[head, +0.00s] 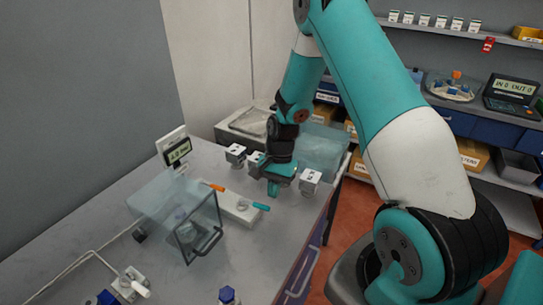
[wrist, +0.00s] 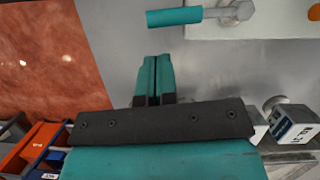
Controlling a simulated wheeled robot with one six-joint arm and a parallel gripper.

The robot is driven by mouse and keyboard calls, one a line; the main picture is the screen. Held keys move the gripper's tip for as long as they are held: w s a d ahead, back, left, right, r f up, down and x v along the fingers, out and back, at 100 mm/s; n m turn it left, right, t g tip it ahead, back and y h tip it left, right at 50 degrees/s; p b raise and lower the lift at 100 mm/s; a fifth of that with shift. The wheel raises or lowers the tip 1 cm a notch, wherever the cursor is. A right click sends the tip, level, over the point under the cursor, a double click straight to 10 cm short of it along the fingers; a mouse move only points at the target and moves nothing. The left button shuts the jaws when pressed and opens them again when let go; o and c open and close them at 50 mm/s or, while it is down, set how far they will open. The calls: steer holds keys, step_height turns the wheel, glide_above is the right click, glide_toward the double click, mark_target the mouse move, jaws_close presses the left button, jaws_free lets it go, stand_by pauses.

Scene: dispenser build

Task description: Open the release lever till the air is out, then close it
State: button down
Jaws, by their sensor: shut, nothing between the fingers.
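A white block (head: 238,208) on the bench carries a lever with a teal handle (head: 261,206) and one with an orange handle (head: 213,187). In the wrist view the teal handle (wrist: 175,17) joins a metal hub (wrist: 235,12) at the top. Which lever is the release lever, I cannot tell. My gripper (head: 272,191) points down above the bench, just behind the teal handle and apart from it. In the wrist view its teal fingers (wrist: 155,75) are together and empty. A display (head: 178,152) stands behind the block; its reading is too small to trust.
A clear box with a dark-framed door (head: 198,228) stands left of the block. Small white labelled cubes (head: 310,180) flank my gripper. A clear bin (head: 322,145) is behind. A white-handled fitting (head: 133,282) and a blue-capped bottle (head: 228,296) are in front. The right front bench is clear.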

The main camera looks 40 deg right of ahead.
steer(key=d+b+v, duration=0.1)
steer(key=b+v, duration=0.1)
steer(key=v, duration=0.8)
steer(key=shift+w+r+b, duration=0.15)
steer(key=shift+w+b, duration=0.1)
steer(key=shift+b, duration=0.15)
step_height(320, 180, up, 5)
steer(key=n+b, duration=0.1)
steer(key=n, duration=0.4)
glide_above(261, 205)
steer(key=s+a+r+n+b, duration=0.1)
steer(key=s+a+r+n, duration=0.2)
steer(key=s+a+n, duration=0.4)
steer(key=s+a+r+n+t+y, duration=0.1)
steer(key=s+a+r+n, duration=0.2)
steer(key=s+a+n, duration=0.4)
steer(key=s+a, duration=0.1)
steer(key=s, duration=0.4)
steer(key=shift+s+a+r+t+b, duration=0.25)
steer(key=shift+a+r+t+b, duration=0.05)
steer(key=shift+a+b, duration=0.1)
